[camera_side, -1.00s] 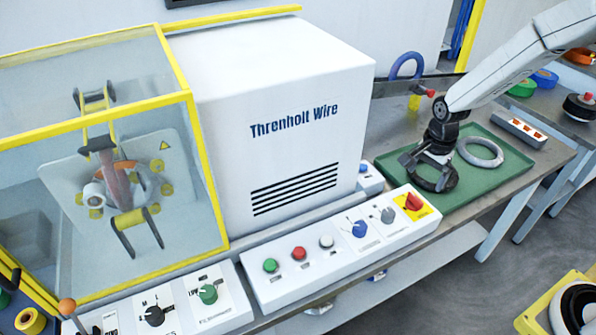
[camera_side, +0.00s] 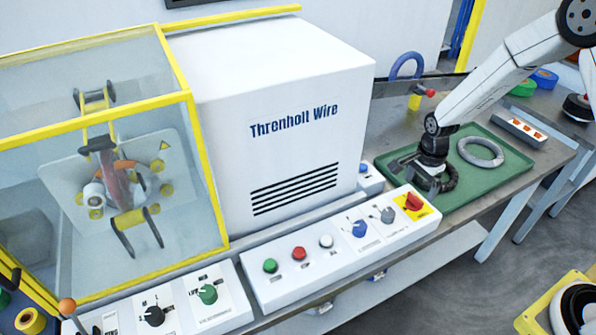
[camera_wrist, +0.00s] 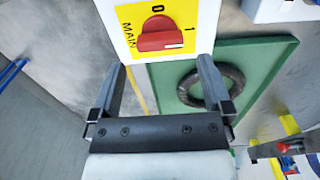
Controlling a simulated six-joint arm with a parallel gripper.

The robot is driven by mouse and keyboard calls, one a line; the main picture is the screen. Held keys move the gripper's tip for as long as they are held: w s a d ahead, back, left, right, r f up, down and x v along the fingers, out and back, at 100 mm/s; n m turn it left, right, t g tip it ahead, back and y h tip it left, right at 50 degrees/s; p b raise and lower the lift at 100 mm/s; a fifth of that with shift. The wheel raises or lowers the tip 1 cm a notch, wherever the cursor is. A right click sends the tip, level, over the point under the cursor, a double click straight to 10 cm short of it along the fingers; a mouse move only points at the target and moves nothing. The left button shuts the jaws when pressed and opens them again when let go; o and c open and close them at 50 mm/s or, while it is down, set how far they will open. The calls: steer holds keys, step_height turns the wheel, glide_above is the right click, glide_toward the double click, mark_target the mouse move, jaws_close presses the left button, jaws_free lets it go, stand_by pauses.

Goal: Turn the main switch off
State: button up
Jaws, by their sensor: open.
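The main switch is a red handle (camera_wrist: 160,40) on a yellow plate (camera_wrist: 128,14) marked MAIN, 0 and 1. In the wrist view the handle lies roughly sideways, in line with the 1. In the side view the red handle (camera_side: 413,202) sits at the right end of the white control panel (camera_side: 345,252). My gripper (camera_wrist: 161,65) is open, with one finger to each side of the handle in the wrist view. Nothing is between its fingers. In the side view my gripper (camera_side: 422,181) is just behind the switch, above the tray's left part.
A green tray (camera_side: 514,182) holds a grey coil (camera_side: 481,152) and a dark coil, partly hidden by my gripper. Blue and grey knobs (camera_side: 359,228) and several buttons stand left of the switch. The white machine housing (camera_side: 290,110) rises behind the panel.

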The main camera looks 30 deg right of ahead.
mark_target(416, 197)
steer(key=shift+f, duration=2.15)
steer(key=shift+c, duration=0.2)
steer(key=c, duration=1.1)
